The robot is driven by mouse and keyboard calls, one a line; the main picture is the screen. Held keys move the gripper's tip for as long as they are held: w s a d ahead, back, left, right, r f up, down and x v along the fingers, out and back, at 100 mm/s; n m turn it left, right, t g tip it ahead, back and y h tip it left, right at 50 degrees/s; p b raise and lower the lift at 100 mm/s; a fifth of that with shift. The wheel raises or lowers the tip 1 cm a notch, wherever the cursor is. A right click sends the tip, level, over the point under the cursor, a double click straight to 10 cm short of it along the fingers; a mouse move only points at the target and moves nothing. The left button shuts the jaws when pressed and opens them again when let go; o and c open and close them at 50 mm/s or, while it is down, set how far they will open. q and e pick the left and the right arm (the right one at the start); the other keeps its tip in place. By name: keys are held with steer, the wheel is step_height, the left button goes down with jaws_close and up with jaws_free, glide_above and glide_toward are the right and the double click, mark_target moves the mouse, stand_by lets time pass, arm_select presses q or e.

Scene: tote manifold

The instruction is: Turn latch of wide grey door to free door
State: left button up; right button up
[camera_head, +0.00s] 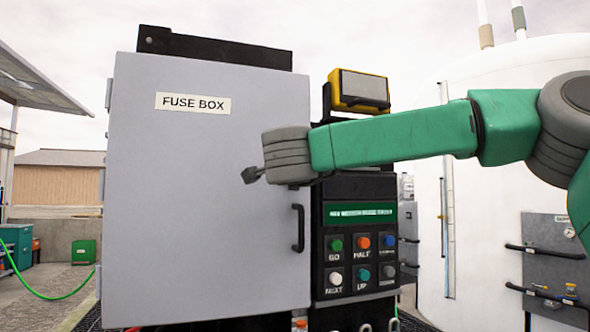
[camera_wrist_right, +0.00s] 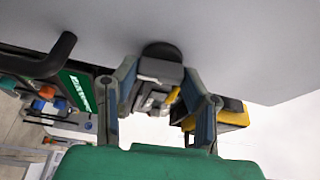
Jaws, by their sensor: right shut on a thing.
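The wide grey door (camera_head: 205,210) labelled FUSE BOX looks closed, and its grey face also fills the top of the right wrist view (camera_wrist_right: 235,45). In that wrist view the latch (camera_wrist_right: 160,72) has a dark round base on the door and a grey block. My right gripper (camera_wrist_right: 163,92) is shut on the latch, with one finger on each side. In the head view my right arm reaches across from the right, and its wrist hides the latch and most of the gripper. My left gripper is not in view.
A black handle (camera_head: 298,228) stands out from the door's right edge. To its right is a button panel (camera_head: 360,245), with a yellow box (camera_head: 360,90) above it. A white tank (camera_head: 480,230) stands farther right.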

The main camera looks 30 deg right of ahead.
steer(key=shift+f+m, duration=0.25)
steer(key=shift+m, duration=0.25)
steer(key=shift+g+y, duration=0.3)
steer(key=o, duration=1.2)
steer(key=shift+c, duration=0.2)
steer(key=shift+w+d, duration=0.1)
steer(key=shift+w, duration=0.05)
steer(key=v, duration=1.2)
steer(key=shift+d+f, duration=0.1)
